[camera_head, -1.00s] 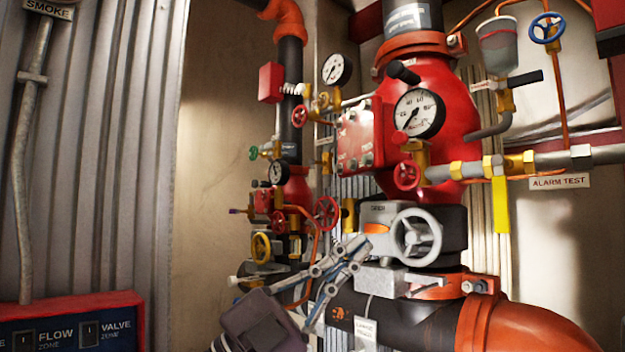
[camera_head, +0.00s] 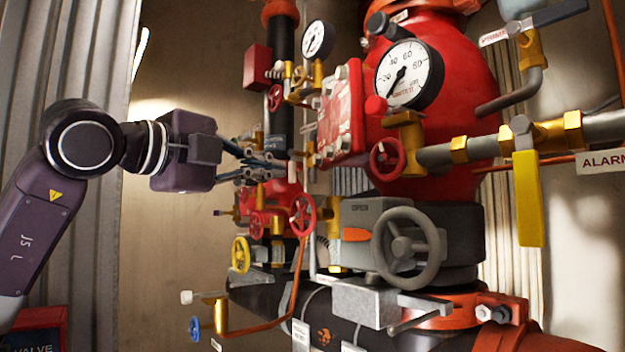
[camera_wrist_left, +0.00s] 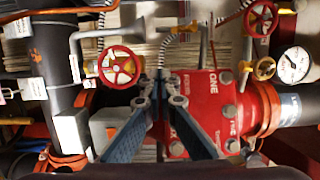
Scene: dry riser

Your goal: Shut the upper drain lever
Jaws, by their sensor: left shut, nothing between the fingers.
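A black lever handle (camera_head: 560,12) juts right from a brass valve at the upper right in the head view, with a small tag beside it. The tag is too blurred to read, so I cannot tell if this is the upper drain lever. A yellow lever (camera_head: 528,198) hangs straight down below it, near the alarm sign. My left gripper (camera_head: 276,166) is shut and empty, in front of the smaller riser's valves, well left of both levers. In the left wrist view its fingers (camera_wrist_left: 160,88) point at the red valve body (camera_wrist_left: 205,112). My right gripper is out of view.
A large gauge (camera_head: 409,73) and a red handwheel (camera_head: 387,159) stand between my left gripper and the levers. A grey handwheel (camera_head: 408,248) sits below. A yellow handwheel (camera_head: 241,255) and a copper pipe are below my gripper. Bare wall lies behind my arm.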

